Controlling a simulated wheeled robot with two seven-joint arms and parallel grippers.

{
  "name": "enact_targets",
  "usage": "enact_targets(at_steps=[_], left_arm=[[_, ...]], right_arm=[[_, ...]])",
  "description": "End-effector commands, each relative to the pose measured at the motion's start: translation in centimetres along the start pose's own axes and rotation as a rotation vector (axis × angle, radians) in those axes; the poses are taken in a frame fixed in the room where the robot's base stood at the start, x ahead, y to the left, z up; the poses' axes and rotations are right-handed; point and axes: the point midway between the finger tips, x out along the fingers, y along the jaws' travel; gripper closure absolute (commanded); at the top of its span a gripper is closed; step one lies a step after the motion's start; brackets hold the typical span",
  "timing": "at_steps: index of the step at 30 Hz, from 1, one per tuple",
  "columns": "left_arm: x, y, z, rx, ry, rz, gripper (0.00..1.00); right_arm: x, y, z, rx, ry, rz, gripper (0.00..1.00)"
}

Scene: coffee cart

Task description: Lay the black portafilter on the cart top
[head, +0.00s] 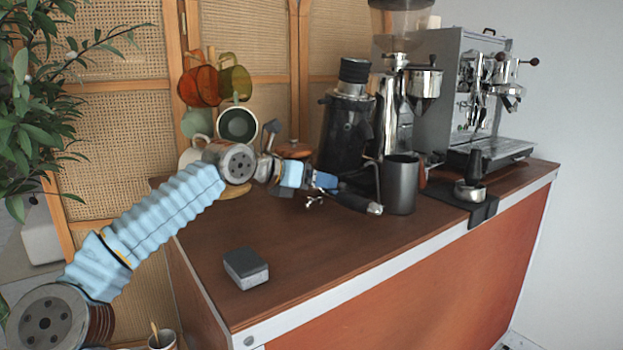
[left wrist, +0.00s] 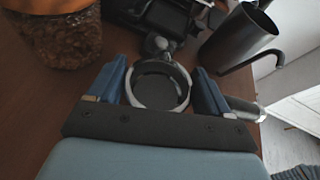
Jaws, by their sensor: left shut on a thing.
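The black portafilter has a round metal-rimmed basket (left wrist: 158,86), which sits between my left gripper's blue fingers in the left wrist view. In the head view its black handle (head: 350,199) points right and ends in a metal cap; a small metal spout hangs below the gripper. My left gripper (head: 322,181) is shut on the portafilter; its fingers also show in the left wrist view (left wrist: 158,88). It is low over the cart top (head: 320,245). I cannot tell whether the portafilter touches the wood. My right gripper is in neither view.
A dark pitcher (head: 400,186) stands just right of the handle. A black grinder (head: 345,125) and lidded jar (left wrist: 55,35) stand behind. A mug tree with mugs (head: 236,85) is back left. A small grey-topped block (head: 246,268) lies at front left. The front middle is clear.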

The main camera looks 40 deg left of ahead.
Motion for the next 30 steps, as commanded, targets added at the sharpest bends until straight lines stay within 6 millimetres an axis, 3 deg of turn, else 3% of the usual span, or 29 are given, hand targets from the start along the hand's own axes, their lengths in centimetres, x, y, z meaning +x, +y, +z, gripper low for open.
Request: enact_targets(at_steps=[11,12,15,28,30], left_arm=[[0.02,0.0,-0.13,-0.004,-0.003,-0.003,0.79],[0.02,0.0,-0.14,-0.004,-0.003,-0.003,0.15],[0.03,0.01,-0.16,-0.004,-0.002,-0.003,0.0],[0.07,0.06,-0.29,-0.004,0.001,-0.002,0.0],[0.07,0.06,-0.28,-0.004,0.001,-0.002,0.08]], right_arm=[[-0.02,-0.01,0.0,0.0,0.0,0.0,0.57],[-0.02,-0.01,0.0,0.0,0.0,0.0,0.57],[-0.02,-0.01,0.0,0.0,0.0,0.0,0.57],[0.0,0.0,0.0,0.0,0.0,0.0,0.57],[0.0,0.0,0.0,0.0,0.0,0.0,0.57]])
